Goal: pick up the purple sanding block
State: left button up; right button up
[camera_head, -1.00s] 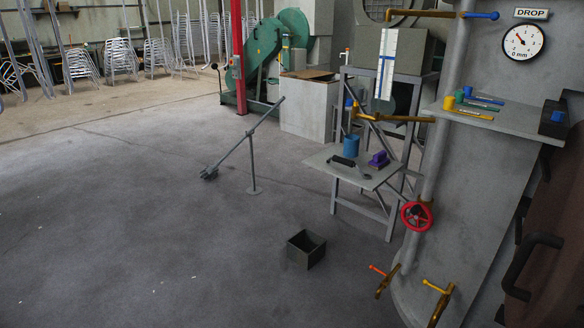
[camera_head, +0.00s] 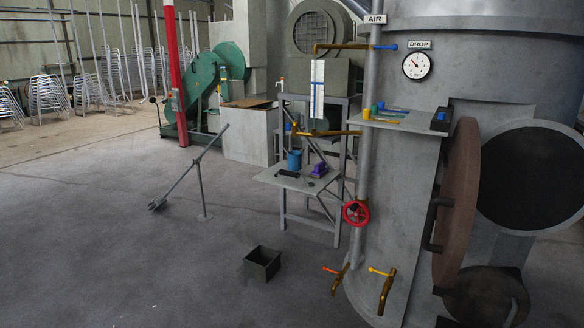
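The purple sanding block (camera_head: 320,169) lies on the low shelf (camera_head: 272,178) of a grey metal stand. It is small in view and nothing covers it. A dark tool (camera_head: 288,173) lies to its left on the same shelf, and a small dark item lies close to its right side. A blue cup (camera_head: 294,160) stands behind them. Neither of my grippers shows in the head view.
A large grey tank with a red handwheel (camera_head: 356,213) and an open round door (camera_head: 460,200) stands right of the shelf. An open dark box (camera_head: 262,263) and a slanted rod on a stand (camera_head: 200,180) are on the floor. The left floor is mostly clear.

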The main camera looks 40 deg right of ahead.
aim_at(320, 170)
jog(key=u, duration=0.05)
jog(key=i, duration=2.05)
jog(key=z, duration=1.45)
jog(key=i, duration=0.95)
jog(key=z, duration=1.05)
